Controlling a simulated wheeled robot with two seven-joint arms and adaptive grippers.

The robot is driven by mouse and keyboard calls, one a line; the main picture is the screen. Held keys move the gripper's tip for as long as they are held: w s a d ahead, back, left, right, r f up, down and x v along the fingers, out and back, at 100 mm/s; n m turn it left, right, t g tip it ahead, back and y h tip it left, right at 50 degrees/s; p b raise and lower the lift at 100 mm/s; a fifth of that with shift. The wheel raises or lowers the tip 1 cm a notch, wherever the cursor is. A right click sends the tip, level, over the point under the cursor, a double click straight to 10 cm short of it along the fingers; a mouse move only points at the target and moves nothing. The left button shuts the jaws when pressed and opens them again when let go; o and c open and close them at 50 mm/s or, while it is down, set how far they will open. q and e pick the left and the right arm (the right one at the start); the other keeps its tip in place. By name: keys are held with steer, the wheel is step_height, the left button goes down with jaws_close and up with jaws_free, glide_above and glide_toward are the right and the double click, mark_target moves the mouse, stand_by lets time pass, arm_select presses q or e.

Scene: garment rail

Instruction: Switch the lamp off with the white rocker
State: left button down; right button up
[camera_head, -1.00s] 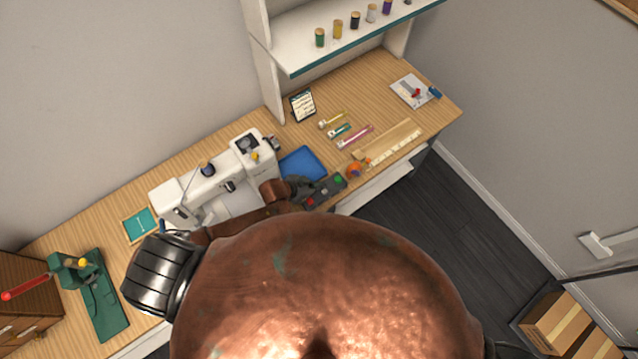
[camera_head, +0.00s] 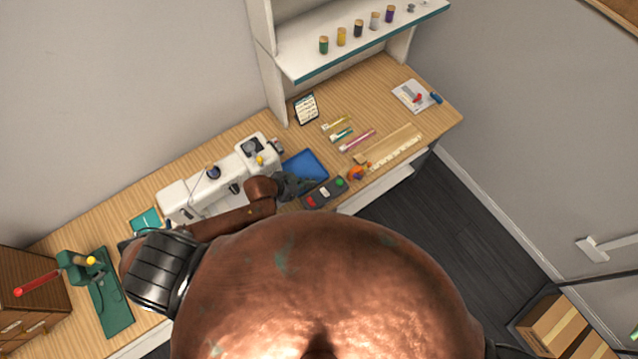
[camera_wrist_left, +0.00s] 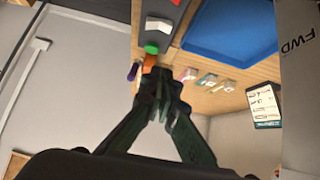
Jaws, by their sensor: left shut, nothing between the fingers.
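The white rocker (camera_head: 325,192) sits on a dark control box (camera_head: 318,204) at the bench's front edge, between a red control (camera_head: 311,201) and a green button (camera_head: 340,183). In the left wrist view the white rocker (camera_wrist_left: 158,25) is near the top, with the green button (camera_wrist_left: 152,48) below it. My left gripper (camera_head: 305,184) is shut and empty, just behind and left of the box. Its closed fingertips (camera_wrist_left: 162,77) show in the wrist view; contact with the box cannot be told. I cannot make out a lamp. My right gripper is not in view.
A white sewing machine (camera_head: 222,184) stands left of my gripper. A blue tray (camera_head: 305,166) lies behind the box, and an orange object (camera_head: 357,173) lies to its right. A ruler (camera_head: 396,151) and small tools lie farther right. A shelf (camera_head: 350,45) holds several spools.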

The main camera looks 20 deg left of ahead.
arm_select(q)
steer(key=shift+v, duration=1.85)
steer(key=shift+a, duration=0.1)
